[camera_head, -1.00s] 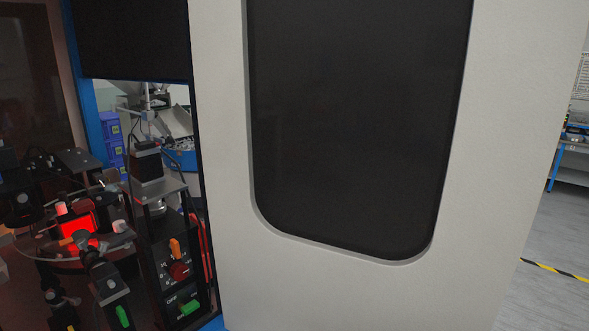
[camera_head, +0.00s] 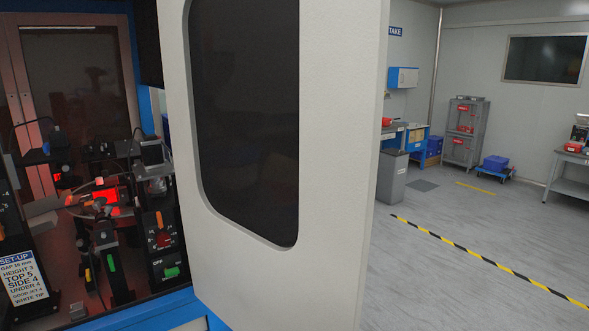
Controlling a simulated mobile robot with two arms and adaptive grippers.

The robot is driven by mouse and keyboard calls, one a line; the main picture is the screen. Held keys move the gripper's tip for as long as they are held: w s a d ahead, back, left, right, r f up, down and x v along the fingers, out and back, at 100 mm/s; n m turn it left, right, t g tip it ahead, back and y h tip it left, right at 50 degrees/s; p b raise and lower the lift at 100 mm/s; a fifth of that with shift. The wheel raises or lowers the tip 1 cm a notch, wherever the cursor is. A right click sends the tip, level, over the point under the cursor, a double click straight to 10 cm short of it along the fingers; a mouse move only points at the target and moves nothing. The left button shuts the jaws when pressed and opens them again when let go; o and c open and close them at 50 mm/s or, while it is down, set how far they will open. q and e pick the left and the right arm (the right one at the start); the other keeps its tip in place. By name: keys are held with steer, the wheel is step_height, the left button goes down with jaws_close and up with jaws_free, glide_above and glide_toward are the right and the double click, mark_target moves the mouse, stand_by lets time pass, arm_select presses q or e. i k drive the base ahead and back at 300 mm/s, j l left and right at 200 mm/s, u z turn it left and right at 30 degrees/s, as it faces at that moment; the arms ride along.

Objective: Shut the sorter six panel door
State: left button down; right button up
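The sorter door (camera_head: 335,130) is a pale grey panel with a dark rounded window (camera_head: 245,110). It stands open, large and close in the middle of the head view. The sorter (camera_head: 140,305) has a blue frame, and its inside shows to the left of the door, with red-lit parts (camera_head: 105,196) and a control panel with coloured knobs (camera_head: 160,240). The door hides the right part of the sorter. Neither of my grippers is in view.
A set-up sign (camera_head: 20,275) is at the lower left inside the sorter. To the right is open grey floor with a yellow-black tape line (camera_head: 480,258). A grey bin (camera_head: 392,177), a shelf rack (camera_head: 463,135) and a workbench (camera_head: 570,165) stand further back.

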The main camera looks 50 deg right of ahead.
mark_target(275, 108)
steer(key=k+l+u, duration=0.1)
steer(key=l, duration=0.3)
steer(key=k+l+u, duration=0.1)
steer(key=l, duration=0.35)
steer(key=k+l+u, duration=0.15)
steer(key=l, duration=0.25)
steer(key=k+l+u, duration=0.1)
steer(key=l, duration=0.3)
steer(key=i+l, duration=0.1)
steer(key=l, duration=0.35)
steer(key=i+l+u, duration=0.15)
steer(key=l, duration=0.35)
steer(key=k, duration=0.05)
